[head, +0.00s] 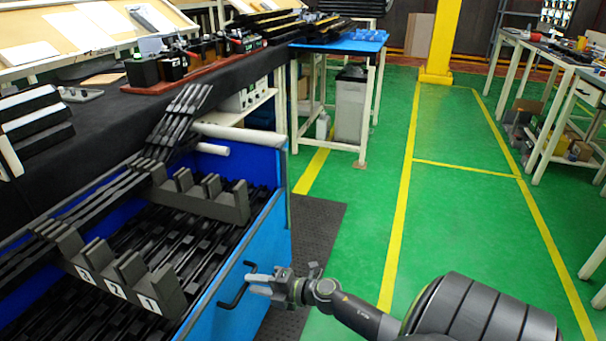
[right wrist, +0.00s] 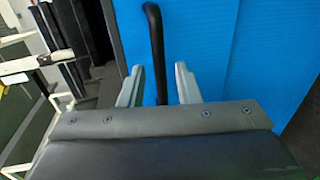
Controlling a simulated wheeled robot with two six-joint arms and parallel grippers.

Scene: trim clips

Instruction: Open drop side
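The blue drop side (head: 262,232) of the trolley stands upright at the left of the head view. Its black bar handle (head: 234,297) sticks out from the outer face. The blue panel fills much of the right wrist view (right wrist: 215,45), with the handle (right wrist: 156,45) in front of it. My right gripper (head: 258,283) is at the handle. In the right wrist view its two grey fingers (right wrist: 158,85) stand apart, one on each side of the handle, with gaps visible on both sides. My left gripper is not in view.
The trolley holds long black trim strips and dark slotted blocks (head: 125,282) numbered on their ends. A black-covered bench (head: 110,120) stands behind it. A dark mat (head: 318,235) and open green floor (head: 455,225) lie to the right. A blue-topped table (head: 345,45) stands farther back.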

